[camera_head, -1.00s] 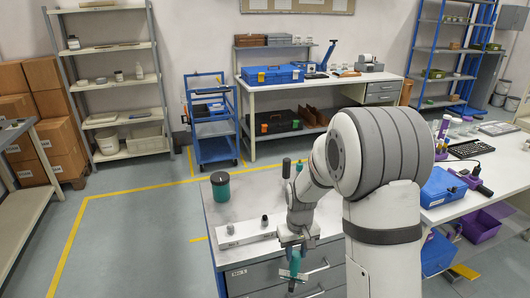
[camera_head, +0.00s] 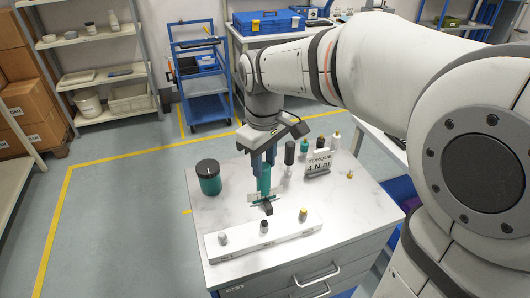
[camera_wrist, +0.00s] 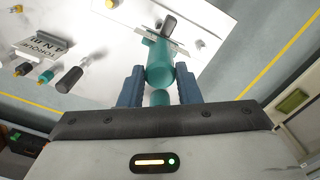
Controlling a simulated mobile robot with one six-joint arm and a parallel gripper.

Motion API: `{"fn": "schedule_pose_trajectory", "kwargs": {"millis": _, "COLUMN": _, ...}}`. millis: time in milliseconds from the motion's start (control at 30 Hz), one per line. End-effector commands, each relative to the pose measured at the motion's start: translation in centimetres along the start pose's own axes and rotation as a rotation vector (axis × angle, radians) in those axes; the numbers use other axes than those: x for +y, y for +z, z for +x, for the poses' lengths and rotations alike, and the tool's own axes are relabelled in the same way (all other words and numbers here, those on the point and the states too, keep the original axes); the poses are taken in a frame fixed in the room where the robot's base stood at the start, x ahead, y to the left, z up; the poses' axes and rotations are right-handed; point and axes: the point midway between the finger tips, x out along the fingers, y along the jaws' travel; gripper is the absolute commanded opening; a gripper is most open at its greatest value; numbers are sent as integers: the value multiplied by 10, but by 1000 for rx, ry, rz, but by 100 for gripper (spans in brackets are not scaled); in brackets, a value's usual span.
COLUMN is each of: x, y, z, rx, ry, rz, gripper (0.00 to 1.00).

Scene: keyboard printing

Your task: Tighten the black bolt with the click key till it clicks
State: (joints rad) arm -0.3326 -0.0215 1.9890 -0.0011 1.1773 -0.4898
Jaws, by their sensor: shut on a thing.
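My gripper (camera_head: 264,163) is shut on the teal handle of the click key (camera_head: 264,181). The key hangs roughly upright, with a pale crossbar and a dark tip low down. In the wrist view the key (camera_wrist: 159,68) sits between my blue fingers (camera_wrist: 155,88). The black bolt (camera_head: 264,226) stands in the middle of a white block (camera_head: 245,243) on the worktop. In the head view the key's tip appears just behind and above the black bolt, apart from it; the exact height is unclear. The block's hole under the bolt is hidden.
A silver bolt (camera_head: 222,238) and a brass bolt (camera_head: 303,214) flank the black one. A torque sign (camera_head: 319,161) and several upright tools, one black (camera_head: 289,153), stand behind right. A dark-green jar (camera_head: 208,177) stands at left. The worktop's (camera_head: 350,205) right front is clear.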

Motion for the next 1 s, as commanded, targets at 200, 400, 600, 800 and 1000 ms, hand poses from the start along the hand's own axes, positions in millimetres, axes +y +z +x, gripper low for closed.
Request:
{"fn": "schedule_pose_trajectory", "kwargs": {"millis": 200, "x": 1, "y": 0, "z": 0, "rx": 1, "ry": 0, "rz": 3, "gripper": 0}}
{"fn": "schedule_pose_trajectory", "kwargs": {"millis": 400, "x": 1, "y": 1, "z": 8, "rx": 0, "ry": 0, "rz": 5, "gripper": 0}}
{"fn": "schedule_pose_trajectory", "kwargs": {"millis": 600, "x": 1, "y": 1, "z": 26, "rx": 0, "ry": 0, "rz": 6, "gripper": 0}}
{"fn": "schedule_pose_trajectory", "kwargs": {"millis": 800, "x": 1, "y": 1, "z": 45, "rx": 0, "ry": 0, "rz": 7, "gripper": 0}}
{"fn": "schedule_pose_trajectory", "kwargs": {"millis": 1000, "x": 1, "y": 1, "z": 51, "rx": 1, "ry": 0, "rz": 7, "gripper": 0}}
